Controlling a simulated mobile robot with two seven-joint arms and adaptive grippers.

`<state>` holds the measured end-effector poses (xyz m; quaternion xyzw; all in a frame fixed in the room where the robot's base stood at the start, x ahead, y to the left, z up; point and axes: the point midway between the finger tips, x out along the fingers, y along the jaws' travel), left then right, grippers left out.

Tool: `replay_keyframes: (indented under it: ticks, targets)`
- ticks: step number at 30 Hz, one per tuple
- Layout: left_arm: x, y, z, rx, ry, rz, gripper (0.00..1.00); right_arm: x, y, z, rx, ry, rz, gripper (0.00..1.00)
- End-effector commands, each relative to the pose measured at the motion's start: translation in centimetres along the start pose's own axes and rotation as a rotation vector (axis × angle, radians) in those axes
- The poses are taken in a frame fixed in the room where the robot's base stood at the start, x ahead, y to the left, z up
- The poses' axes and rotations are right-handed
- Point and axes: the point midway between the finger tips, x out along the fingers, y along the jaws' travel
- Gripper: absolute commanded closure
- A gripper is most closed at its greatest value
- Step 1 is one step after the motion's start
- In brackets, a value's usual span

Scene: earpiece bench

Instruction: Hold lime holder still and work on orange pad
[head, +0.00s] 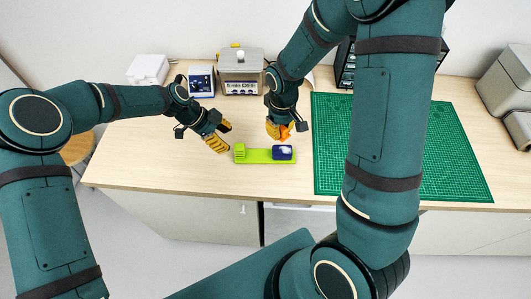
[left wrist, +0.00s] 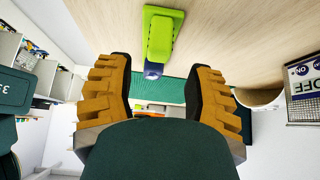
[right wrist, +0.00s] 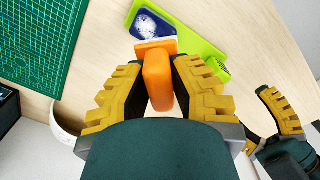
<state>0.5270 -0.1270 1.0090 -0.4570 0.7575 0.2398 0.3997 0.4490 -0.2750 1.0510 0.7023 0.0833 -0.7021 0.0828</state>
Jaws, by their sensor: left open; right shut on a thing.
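The lime holder (head: 262,161) lies flat on the bench and has a raised lime block at its left end. A dark blue piece (head: 283,152) with a whitish patch on top sits at its right end; it also shows in the right wrist view (right wrist: 146,24). My right gripper (right wrist: 158,75) is shut on the orange pad (right wrist: 157,78), which has a pale underside and is held close to the blue piece; I cannot tell if they touch. My left gripper (head: 222,138) is open and empty, left of the holder. The holder shows ahead of it in the left wrist view (left wrist: 160,35).
A green cutting mat (head: 330,150) covers the bench to the right. A grey box device (head: 241,70) and a small blue-fronted unit (head: 201,81) stand at the back, with a white box (head: 148,69) at the back left.

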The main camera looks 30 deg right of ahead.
Motion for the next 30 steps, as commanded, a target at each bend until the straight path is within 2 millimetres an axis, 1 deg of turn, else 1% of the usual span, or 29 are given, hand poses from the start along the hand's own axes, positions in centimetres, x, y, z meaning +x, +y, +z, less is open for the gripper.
replay_keyframes:
  ticks: [21, 30]
  targets:
    - [6.2, 0.0, 0.1, -0.005, -0.001, 0.0, 0.47, 0.0, 0.0, 0.0, 0.0, 0.0, 0.0, 1.0]
    - [7.5, 0.0, 0.1, -0.004, -0.001, -0.001, 0.47, 0.0, 0.0, 0.0, 0.0, 0.0, 0.0, 1.0]
